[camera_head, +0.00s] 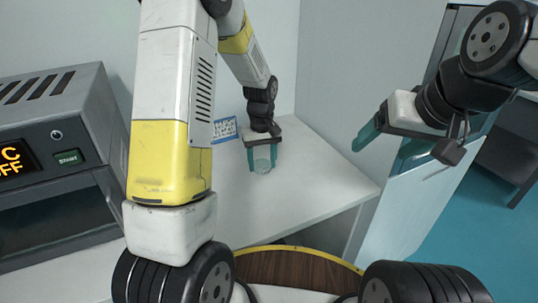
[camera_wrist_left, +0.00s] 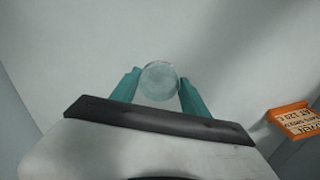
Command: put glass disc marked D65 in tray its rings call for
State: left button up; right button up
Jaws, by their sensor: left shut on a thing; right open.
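My left gripper (camera_head: 262,160) is shut on a round, clear glass disc (camera_head: 262,165), above the white table at the back. In the left wrist view the disc (camera_wrist_left: 159,81) sits between the two teal fingers of the left gripper (camera_wrist_left: 158,88). No D65 mark or rings can be made out on it. My right gripper (camera_head: 404,143) is open and empty, to the right of the table, in front of a pale cabinet.
An orange-edged label or holder with black print (camera_wrist_left: 294,121) shows at the right in the left wrist view. A grey machine (camera_head: 60,170) with a START button stands at left. The white tabletop (camera_head: 320,165) is clear at right.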

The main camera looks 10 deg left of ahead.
aim_at(263, 160)
pick_arm(q)
jog(key=shift+w+a+f, duration=0.1)
jog(key=shift+w, duration=0.8)
jog(key=shift+f, duration=1.75)
jog(key=shift+f, duration=0.1)
jog(key=o, duration=1.5)
